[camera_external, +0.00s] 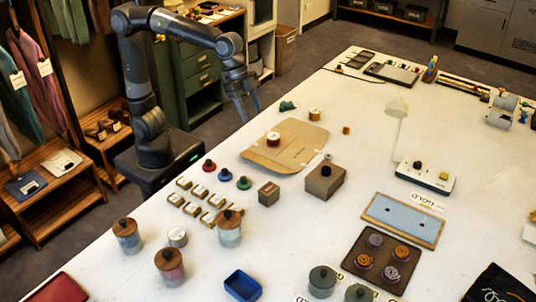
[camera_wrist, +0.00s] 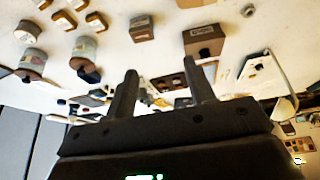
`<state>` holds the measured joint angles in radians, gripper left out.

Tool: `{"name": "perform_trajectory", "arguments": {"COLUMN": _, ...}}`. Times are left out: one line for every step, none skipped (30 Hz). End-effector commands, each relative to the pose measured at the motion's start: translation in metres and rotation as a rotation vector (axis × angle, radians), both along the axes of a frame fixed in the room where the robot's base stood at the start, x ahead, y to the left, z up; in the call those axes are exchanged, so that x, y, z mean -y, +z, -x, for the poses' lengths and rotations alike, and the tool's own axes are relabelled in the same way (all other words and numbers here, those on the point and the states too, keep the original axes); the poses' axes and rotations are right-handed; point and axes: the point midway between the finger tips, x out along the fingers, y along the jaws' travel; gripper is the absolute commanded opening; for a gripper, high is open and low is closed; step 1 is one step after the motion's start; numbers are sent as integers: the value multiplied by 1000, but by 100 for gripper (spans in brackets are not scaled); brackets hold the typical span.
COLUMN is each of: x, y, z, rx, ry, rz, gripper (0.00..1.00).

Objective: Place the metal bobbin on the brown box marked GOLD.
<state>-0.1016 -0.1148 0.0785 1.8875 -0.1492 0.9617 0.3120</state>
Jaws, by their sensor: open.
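The brown box (camera_external: 325,180) stands near the middle of the table with a dark spot on it; it also shows in the wrist view (camera_wrist: 205,41), with a small pale label too small to read. A smaller brown box (camera_external: 269,193) stands to its left. A small grey round piece (camera_external: 327,156), which looks like the metal bobbin, is just behind the larger box; the wrist view shows it as a grey ring (camera_wrist: 250,9). My gripper (camera_external: 249,112) is open and empty, pointing down near the table's far left edge, apart from these things.
A cardboard sheet (camera_external: 270,158) with a reel on it lies behind the boxes. A card reading GOLD (camera_external: 428,202) lies by a blue board. Jars (camera_external: 127,238) and small gold-edged boxes are at left.

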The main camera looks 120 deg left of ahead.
Motion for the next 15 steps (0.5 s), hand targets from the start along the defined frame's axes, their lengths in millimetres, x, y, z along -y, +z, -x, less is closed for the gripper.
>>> {"name": "perform_trajectory", "arguments": {"x": 9, "y": 2, "z": 21, "rx": 7, "ry": 2, "rz": -1, "gripper": 50}}
{"name": "perform_trajectory", "arguments": {"x": 13, "y": 1, "z": 33, "rx": 9, "ry": 5, "rz": 0, "gripper": 50}}
{"name": "perform_trajectory", "arguments": {"x": 19, "y": 0, "z": 48, "rx": 12, "ry": 10, "rz": 0, "gripper": 50}}
{"name": "perform_trajectory", "arguments": {"x": 22, "y": -2, "z": 59, "rx": 15, "ry": 14, "rz": 0, "gripper": 50}}
{"name": "perform_trajectory", "arguments": {"x": 26, "y": -3, "z": 71, "rx": 18, "ry": 18, "rz": -1, "gripper": 50}}
{"name": "perform_trajectory", "arguments": {"x": 31, "y": -6, "z": 86, "rx": 21, "ry": 23, "rz": -1, "gripper": 50}}
{"name": "perform_trajectory", "arguments": {"x": 34, "y": -9, "z": 97, "rx": 24, "ry": 26, "rz": -2, "gripper": 50}}
{"name": "perform_trajectory", "arguments": {"x": 38, "y": -12, "z": 108, "rx": 27, "ry": 29, "rz": -4, "gripper": 50}}
{"name": "perform_trajectory", "arguments": {"x": 42, "y": -16, "z": 123, "rx": 30, "ry": 32, "rz": -6, "gripper": 50}}
{"name": "perform_trajectory", "arguments": {"x": 45, "y": -20, "z": 134, "rx": 33, "ry": 37, "rz": -7, "gripper": 50}}
{"name": "perform_trajectory", "arguments": {"x": 47, "y": -24, "z": 144, "rx": 35, "ry": 41, "rz": -8, "gripper": 50}}
{"name": "perform_trajectory", "arguments": {"x": 50, "y": -30, "z": 158, "rx": 39, "ry": 46, "rz": -9, "gripper": 50}}
{"name": "perform_trajectory", "arguments": {"x": 52, "y": -34, "z": 168, "rx": 42, "ry": 49, "rz": -12, "gripper": 50}}
{"name": "perform_trajectory", "arguments": {"x": 54, "y": -39, "z": 177, "rx": 45, "ry": 52, "rz": -14, "gripper": 50}}
{"name": "perform_trajectory", "arguments": {"x": 56, "y": -45, "z": 188, "rx": 49, "ry": 56, "rz": -15, "gripper": 50}}
